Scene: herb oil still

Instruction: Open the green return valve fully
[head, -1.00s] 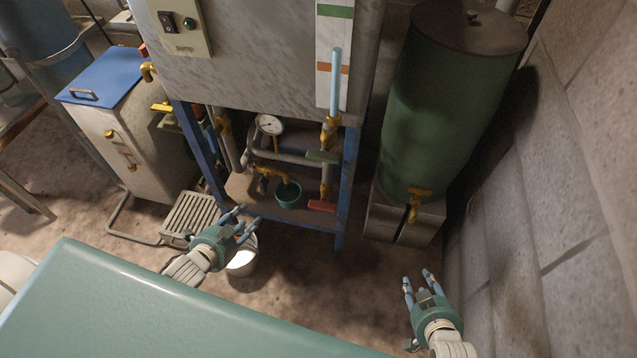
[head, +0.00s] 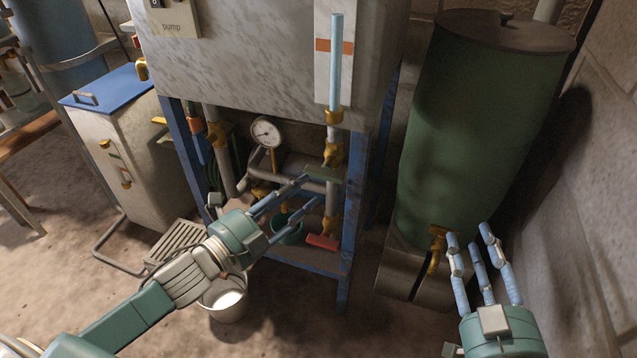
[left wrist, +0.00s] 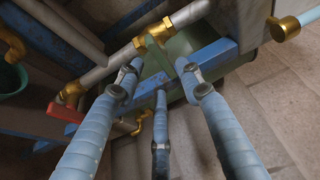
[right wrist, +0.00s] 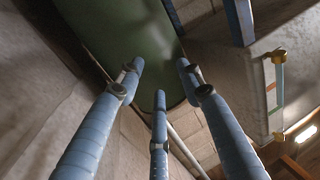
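The green return valve's lever handle (head: 322,174) sits below the sight tube and lies crosswise to the upright pipe. In the left wrist view the green handle (left wrist: 157,57) shows beside a brass fitting, ahead of and between my fingertips. My left gripper (head: 309,189) is open, with its upper fingertip close to the handle's left end. Whether it touches cannot be told. The left wrist view shows its fingers (left wrist: 158,72) apart with nothing held. My right gripper (head: 470,238) is open and empty in front of the green drum; its spread fingers also show in the right wrist view (right wrist: 160,76).
A red lever (head: 322,242) is lower on the same pipe. A gauge (head: 266,132) and teal cup (head: 290,237) are to the left. A blue frame leg (head: 346,265) stands close right. The green drum (head: 455,130) has a brass tap (head: 437,240). A pail (head: 228,305) is below.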

